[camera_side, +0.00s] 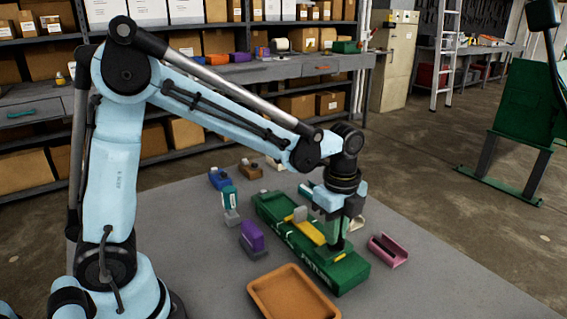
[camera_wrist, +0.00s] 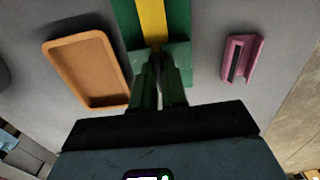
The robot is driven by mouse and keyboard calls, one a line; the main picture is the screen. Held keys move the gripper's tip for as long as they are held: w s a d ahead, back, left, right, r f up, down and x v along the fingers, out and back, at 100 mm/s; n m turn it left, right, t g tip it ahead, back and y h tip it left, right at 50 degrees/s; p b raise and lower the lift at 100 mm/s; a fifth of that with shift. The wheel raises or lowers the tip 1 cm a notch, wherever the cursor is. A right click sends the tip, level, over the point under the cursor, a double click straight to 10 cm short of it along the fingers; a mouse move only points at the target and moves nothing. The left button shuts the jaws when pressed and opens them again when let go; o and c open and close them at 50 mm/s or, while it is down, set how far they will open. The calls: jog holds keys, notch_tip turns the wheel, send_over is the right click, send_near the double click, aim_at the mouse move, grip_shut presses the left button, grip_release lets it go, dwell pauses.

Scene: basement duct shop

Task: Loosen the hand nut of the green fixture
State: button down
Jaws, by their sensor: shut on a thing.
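The green fixture (camera_side: 342,276) is a long low body on the grey table, with a yellow bar (camera_side: 309,228) along its top. In the wrist view the green fixture (camera_wrist: 124,18) and the yellow bar (camera_wrist: 152,22) run up from my fingers. My gripper (camera_side: 338,244) points down over the fixture's near right end. In the wrist view my gripper (camera_wrist: 160,62) has its fingers close together at the end of the yellow bar. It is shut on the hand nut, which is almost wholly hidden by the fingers.
An orange tray (camera_side: 259,293) lies in front of the fixture, left of my fingers in the wrist view (camera_wrist: 123,92). A pink channel piece (camera_side: 390,252) lies to the right. A purple block (camera_side: 252,235) and several small items stand left and behind. Shelves line the back.

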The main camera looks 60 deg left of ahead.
jog(key=shift+n, duration=0.3)
jog(key=n, duration=0.3)
jog(key=shift+n, duration=0.3)
jog(key=n, duration=0.4)
jog(key=shift+n, duration=0.3)
jog(key=n, duration=0.8)
jog(key=shift+n, duration=0.4)
jog(key=c, duration=1.2)
grip_release()
jog(key=shift+o, duration=0.2)
